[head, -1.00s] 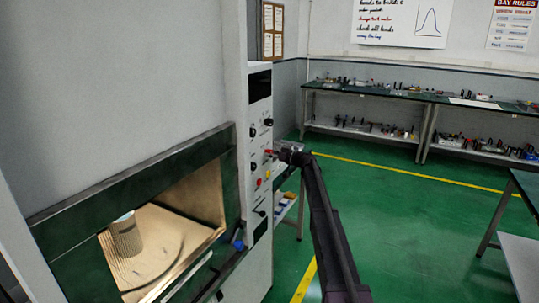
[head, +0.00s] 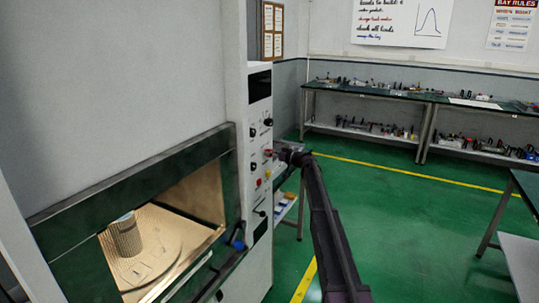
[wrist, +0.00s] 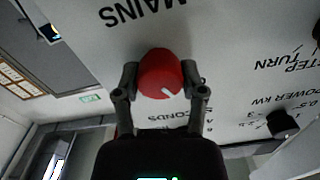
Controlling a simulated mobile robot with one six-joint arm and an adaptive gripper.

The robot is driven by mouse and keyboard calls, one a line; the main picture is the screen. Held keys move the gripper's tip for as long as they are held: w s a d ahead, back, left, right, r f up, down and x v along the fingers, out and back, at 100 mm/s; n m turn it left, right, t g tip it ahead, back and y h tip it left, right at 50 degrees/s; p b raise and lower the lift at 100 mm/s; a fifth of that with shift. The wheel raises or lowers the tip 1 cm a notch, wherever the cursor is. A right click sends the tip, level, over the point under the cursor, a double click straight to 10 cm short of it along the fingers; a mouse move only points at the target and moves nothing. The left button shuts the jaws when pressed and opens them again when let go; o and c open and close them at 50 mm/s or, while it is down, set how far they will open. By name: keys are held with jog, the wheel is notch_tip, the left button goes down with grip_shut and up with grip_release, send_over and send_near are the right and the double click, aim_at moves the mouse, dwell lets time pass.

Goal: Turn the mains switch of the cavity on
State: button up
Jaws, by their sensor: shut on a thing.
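The mains switch is a round red knob (wrist: 160,73) with a short white pointer mark, on a white panel under the upside-down word MAINS in the wrist view. The mark points to the lower right in that view. My gripper (wrist: 159,80) has a finger on each side of the knob and is shut on it. In the head view my gripper (head: 274,154) reaches the front of the tall control panel (head: 258,110) from the right and partly hides the knob. The open cavity (head: 207,196) is left of the panel, with a ribbed cylinder (head: 126,236) on a round plate inside.
A black knob (wrist: 283,123) marked POWER KW sits on the panel, apart from my gripper. Other knobs and a yellow button (head: 268,174) are close to my gripper in the head view. Green floor (head: 390,240) is clear to the right; benches (head: 430,98) stand behind.

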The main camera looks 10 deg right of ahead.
jog(key=m, duration=0.5)
jog(key=shift+w+d+m, duration=0.1)
jog(key=shift+w+m, duration=0.05)
jog(key=shift+m, duration=0.15)
jog(key=m, duration=0.5)
jog(key=shift+m, duration=0.3)
jog(key=o, duration=1.2)
jog(key=shift+c, duration=0.2)
jog(key=shift+f, duration=0.1)
jog(key=v, duration=1.2)
